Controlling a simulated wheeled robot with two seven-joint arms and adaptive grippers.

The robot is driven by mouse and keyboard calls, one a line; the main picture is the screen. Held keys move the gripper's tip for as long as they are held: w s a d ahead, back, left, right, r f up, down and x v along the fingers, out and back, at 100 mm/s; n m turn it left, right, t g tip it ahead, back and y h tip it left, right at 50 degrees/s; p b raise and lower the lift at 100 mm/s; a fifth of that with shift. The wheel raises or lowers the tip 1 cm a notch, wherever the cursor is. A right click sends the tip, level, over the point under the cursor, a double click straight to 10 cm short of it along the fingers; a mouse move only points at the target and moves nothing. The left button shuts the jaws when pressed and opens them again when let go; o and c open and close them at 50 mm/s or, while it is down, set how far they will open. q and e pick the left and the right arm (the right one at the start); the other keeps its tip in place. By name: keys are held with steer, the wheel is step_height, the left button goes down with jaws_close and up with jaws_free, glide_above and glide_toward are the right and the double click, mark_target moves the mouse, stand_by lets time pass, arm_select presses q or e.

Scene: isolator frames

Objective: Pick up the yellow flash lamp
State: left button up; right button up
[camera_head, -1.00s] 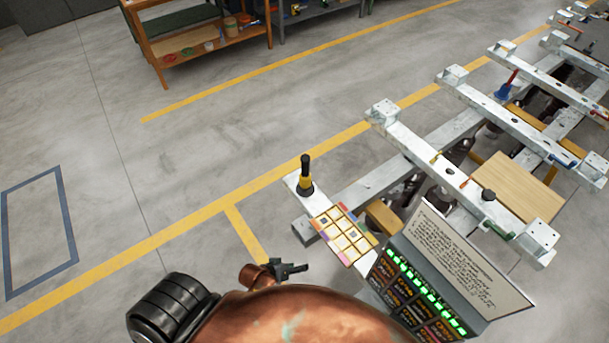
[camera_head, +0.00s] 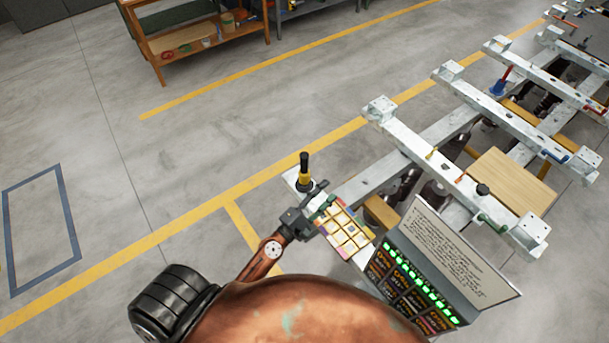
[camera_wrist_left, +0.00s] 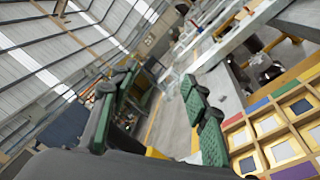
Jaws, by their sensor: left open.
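The yellow flash lamp (camera_head: 304,178), with a black top and a yellow lower part, stands upright on the pale end of the frame structure in the head view. My left gripper (camera_head: 321,194) is open, just below and to the right of the lamp, at the edge of the compartment box. I cannot tell whether it touches the lamp. In the left wrist view the green-padded fingers (camera_wrist_left: 163,95) are spread wide with nothing clearly held between them. My right gripper is in neither view.
A compartment box (camera_head: 345,232) with coloured edges lies close beside the gripper. A panel with green lights (camera_head: 420,285) and a text sheet stand to its right. Metal rails (camera_head: 450,170) stretch right. The floor on the left is clear.

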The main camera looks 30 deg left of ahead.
mark_target(304, 166)
arm_select(q)
steer(key=w+a+f+n+y, duration=0.1)
steer(key=a+n+y, duration=0.2)
steer(key=n, duration=0.3)
steer(key=w+a+f+n+g+y, duration=0.1)
steer(key=a+n+y, duration=0.3)
steer(key=n, duration=0.3)
steer(key=a+f+n+g+y, duration=0.1)
steer(key=a+f+n+y, duration=0.1)
steer(key=a+n+y, duration=0.2)
steer(key=shift+w+a+n, duration=0.15)
steer(key=shift+w+n, duration=0.05)
steer(key=shift+n, duration=0.45)
steer(key=shift+w+a+n, duration=0.15)
steer(key=shift+w+n, duration=0.05)
steer(key=shift+n, duration=0.45)
steer(key=x, duration=0.7)
steer(key=shift+w+a+p, duration=0.1)
steer(key=shift+w+p, duration=0.1)
steer(key=shift+p, duration=0.15)
steer(key=shift+c, duration=0.2)
jaws_close()
